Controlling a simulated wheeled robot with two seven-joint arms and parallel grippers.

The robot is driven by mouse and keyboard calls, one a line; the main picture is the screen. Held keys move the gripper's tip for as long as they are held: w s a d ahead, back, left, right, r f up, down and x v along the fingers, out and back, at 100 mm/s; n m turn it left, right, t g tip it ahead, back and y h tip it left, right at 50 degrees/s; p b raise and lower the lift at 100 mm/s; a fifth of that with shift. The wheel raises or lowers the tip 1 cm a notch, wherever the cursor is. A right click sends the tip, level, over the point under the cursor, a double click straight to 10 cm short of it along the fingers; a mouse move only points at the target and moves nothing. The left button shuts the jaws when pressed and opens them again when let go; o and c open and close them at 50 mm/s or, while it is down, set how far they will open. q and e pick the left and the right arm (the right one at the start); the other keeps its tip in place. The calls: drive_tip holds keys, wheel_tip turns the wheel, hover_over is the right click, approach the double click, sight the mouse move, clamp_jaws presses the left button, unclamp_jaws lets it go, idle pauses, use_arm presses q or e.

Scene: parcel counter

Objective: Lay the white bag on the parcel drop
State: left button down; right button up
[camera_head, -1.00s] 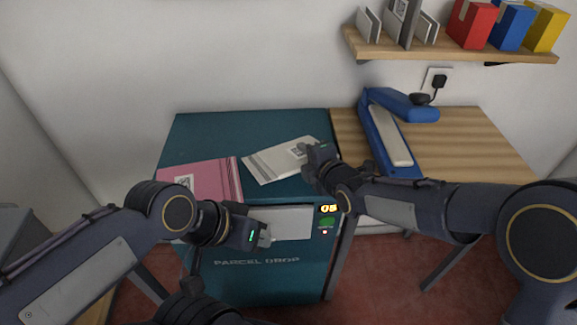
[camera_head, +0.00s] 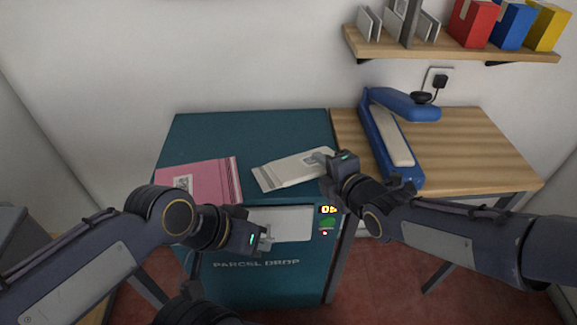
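The white bag (camera_head: 288,172) with a printed label is over the teal top of the parcel drop (camera_head: 250,130), near its front right edge. I cannot tell whether it rests fully on the top or is slightly raised. My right gripper (camera_head: 322,159) is at the bag's right end and appears shut on it; the fingers partly hide that end. My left gripper (camera_head: 267,239) is low in front of the parcel drop's pale front panel, apart from the bag. Its finger gap is too small to judge.
A pink parcel (camera_head: 205,180) lies on the left of the drop's top. A wooden table (camera_head: 465,150) with a blue device (camera_head: 385,135) adjoins on the right. A wall shelf (camera_head: 450,50) holds boxes and envelopes. The back of the drop's top is clear.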

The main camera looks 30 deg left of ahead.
wheel_tip(320, 180, up, 7)
drive_tip(key=s+d+p, duration=0.2)
drive_tip(key=p, duration=0.1)
drive_tip(key=d+r+m+h+p, duration=0.3)
drive_tip(key=d+m, duration=0.4)
drive_tip(key=d, duration=0.5)
drive_tip(key=d+r+m+h+p, duration=0.25)
drive_tip(key=d+m, duration=0.45)
drive_tip(key=d, duration=0.5)
drive_tip(key=s+d+m+g+h+p, duration=0.1)
drive_tip(key=s+d+m+p, duration=0.1)
drive_tip(key=s+d+m, duration=0.4)
drive_tip(key=s+d+m+g+h+p, duration=0.1)
drive_tip(key=s+d+m+p, duration=0.2)
drive_tip(key=s+d+m, duration=0.3)
drive_tip(key=s+m, duration=0.4)
drive_tip(key=s, duration=0.3)
drive_tip(key=shift+f+m, duration=0.4)
drive_tip(key=shift+w, duration=0.1)
